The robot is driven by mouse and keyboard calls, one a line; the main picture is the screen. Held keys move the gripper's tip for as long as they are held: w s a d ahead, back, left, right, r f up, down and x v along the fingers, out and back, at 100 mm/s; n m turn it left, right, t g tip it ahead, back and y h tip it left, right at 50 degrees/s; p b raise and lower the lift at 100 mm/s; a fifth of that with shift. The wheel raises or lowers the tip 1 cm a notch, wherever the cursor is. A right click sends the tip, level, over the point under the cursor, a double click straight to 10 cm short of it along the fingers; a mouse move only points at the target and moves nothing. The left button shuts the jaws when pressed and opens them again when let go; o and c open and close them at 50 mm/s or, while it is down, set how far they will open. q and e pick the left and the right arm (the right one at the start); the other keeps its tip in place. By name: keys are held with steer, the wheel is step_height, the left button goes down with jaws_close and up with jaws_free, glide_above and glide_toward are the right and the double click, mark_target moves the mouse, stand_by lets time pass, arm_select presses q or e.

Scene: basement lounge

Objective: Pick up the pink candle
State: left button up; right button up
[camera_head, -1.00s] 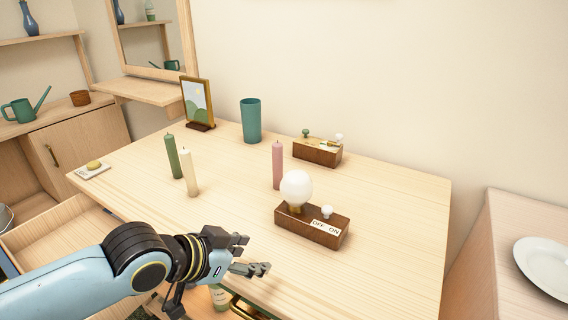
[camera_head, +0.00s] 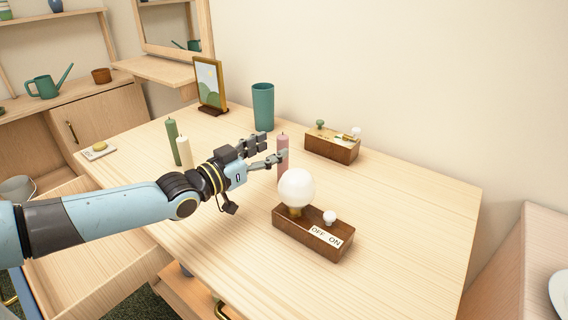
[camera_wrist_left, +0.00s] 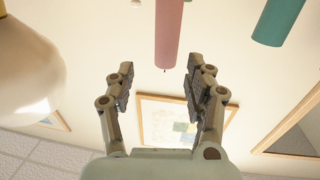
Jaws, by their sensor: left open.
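The pink candle (camera_head: 283,143) stands upright on the wooden table, behind the white bulb of the lamp block. In the left wrist view, which looks upside down, the pink candle (camera_wrist_left: 169,32) comes down from the top edge, its wick end lined up with the gap between the fingers. My left gripper (camera_head: 273,149) is open and empty just left of the candle, its fingers pointing at it. In the wrist view the left gripper (camera_wrist_left: 158,76) shows both fingers spread. I cannot tell whether a finger touches the candle. My right gripper is not in view.
The lamp block (camera_head: 313,232) with its white bulb (camera_head: 296,188) stands close in front. A teal cup (camera_head: 263,107) and a wooden box (camera_head: 332,144) stand behind. Green (camera_head: 172,142) and cream (camera_head: 185,152) candles stand left, near my arm. The table's right side is clear.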

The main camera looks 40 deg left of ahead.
mark_target(278, 141)
arm_select(q)
steer(key=w, duration=0.1)
steer(key=w+b, duration=0.1)
steer(key=w, duration=0.2)
steer(key=shift+w+a+r+b, duration=0.15)
steer(key=shift+w+a+b, duration=0.15)
steer(key=shift+w, duration=0.4)
steer(key=shift+r, duration=0.1)
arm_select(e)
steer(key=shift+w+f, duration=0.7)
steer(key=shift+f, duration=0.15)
arm_select(q)
steer(key=shift+c, duration=0.2)
jaws_close()
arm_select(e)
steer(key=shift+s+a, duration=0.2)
